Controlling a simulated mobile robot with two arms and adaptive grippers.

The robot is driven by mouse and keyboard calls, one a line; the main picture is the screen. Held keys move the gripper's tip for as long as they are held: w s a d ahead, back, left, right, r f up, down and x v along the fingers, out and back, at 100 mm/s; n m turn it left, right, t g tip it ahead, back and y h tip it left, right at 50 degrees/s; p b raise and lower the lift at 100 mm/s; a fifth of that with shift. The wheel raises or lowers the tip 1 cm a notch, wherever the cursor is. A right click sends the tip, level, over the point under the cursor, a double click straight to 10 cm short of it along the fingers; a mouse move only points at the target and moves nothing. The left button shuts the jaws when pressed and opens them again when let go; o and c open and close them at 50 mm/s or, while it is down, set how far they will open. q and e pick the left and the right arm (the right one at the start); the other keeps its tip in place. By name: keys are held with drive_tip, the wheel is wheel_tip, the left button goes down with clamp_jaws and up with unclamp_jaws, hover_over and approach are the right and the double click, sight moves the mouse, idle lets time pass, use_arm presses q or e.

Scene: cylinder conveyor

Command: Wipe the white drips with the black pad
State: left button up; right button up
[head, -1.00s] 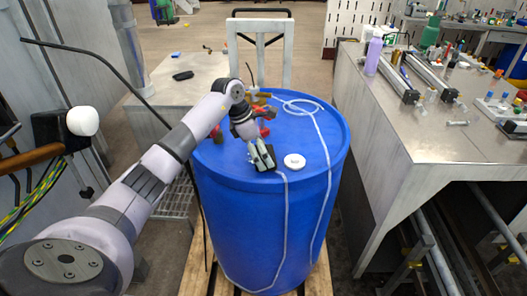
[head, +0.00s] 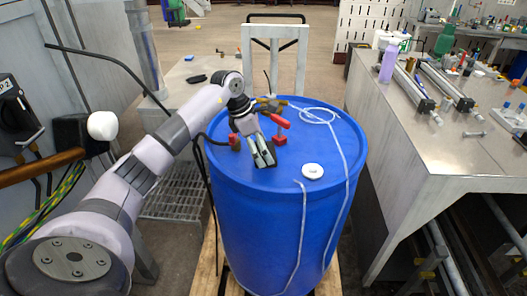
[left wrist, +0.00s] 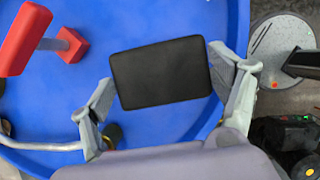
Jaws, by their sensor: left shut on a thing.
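The blue drum (head: 285,235) stands upright, and white drips (head: 298,235) run from its top over the rim and down the front. A second white line (head: 347,180) loops on the top and runs down at the right. My left gripper (head: 263,154) is over the near part of the drum top, left of the front drip. It is shut on the black pad (left wrist: 160,73), which lies flat between both fingers in the left wrist view. I cannot tell whether the pad touches the drum. My right gripper is out of view.
Red-handled fittings (head: 280,122) stand on the drum top near my gripper. A white round cap (head: 313,171) lies to its right. A metal workbench (head: 445,150) is at the right, and a chair-like white frame (head: 275,55) is behind the drum.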

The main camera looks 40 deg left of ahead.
use_arm(q)
drive_tip(key=shift+r, duration=0.65)
drive_tip(key=shift+p+v, duration=0.65)
drive_tip(key=shift+v, duration=0.1)
drive_tip(key=shift+w+a+r, duration=0.1)
drive_tip(key=shift+r, duration=0.2)
drive_tip(key=shift+r+p, duration=0.25)
drive_tip(key=shift+p, duration=0.05)
drive_tip(key=shift+d, duration=0.2)
